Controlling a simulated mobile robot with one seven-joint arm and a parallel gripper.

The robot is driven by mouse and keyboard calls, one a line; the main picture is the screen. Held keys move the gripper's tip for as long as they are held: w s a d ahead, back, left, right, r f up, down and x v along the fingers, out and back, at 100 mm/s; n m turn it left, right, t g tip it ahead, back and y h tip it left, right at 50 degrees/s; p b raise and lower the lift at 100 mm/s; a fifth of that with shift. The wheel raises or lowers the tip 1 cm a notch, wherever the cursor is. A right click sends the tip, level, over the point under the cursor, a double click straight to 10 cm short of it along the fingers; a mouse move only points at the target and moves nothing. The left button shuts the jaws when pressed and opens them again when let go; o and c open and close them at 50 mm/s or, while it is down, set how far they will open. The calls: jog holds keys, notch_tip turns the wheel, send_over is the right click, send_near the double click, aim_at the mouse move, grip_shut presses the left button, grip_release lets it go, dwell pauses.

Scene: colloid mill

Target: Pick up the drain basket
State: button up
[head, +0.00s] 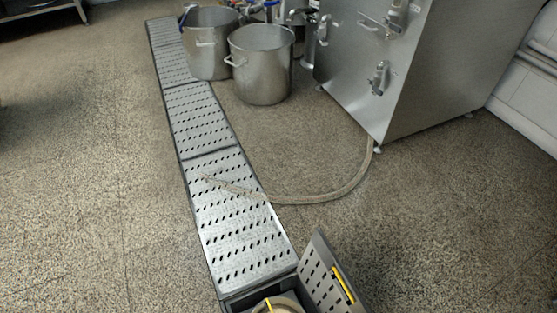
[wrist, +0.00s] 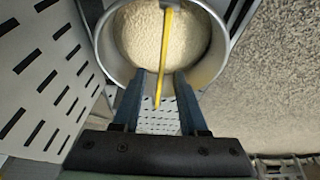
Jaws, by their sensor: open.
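The drain basket (wrist: 103,45) is a round metal pail in the wrist view, filled with a pale, grainy mass. A yellow handle (wrist: 164,58) crosses it from the top middle toward the lower rim. My gripper (wrist: 160,74) is open, its two blue-grey fingers over the near rim, one on each side of the yellow handle and apart from it. In the head view, only the upper part of the basket (head: 290,300) shows in the open drain pit at the bottom edge. My gripper is not in the head view.
A slotted drain cover (head: 325,280) with a yellow strip stands tilted up right of the pit. Slotted channel covers (head: 235,215) run away from it. A hose (head: 330,192) lies across them. Metal pots (head: 262,70) and a steel cabinet (head: 400,70) stand beyond. Floor on the left is clear.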

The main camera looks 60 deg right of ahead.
jog(key=shift+x, duration=0.75)
grip_shut()
jog(key=shift+r, duration=0.1)
dwell(0.8)
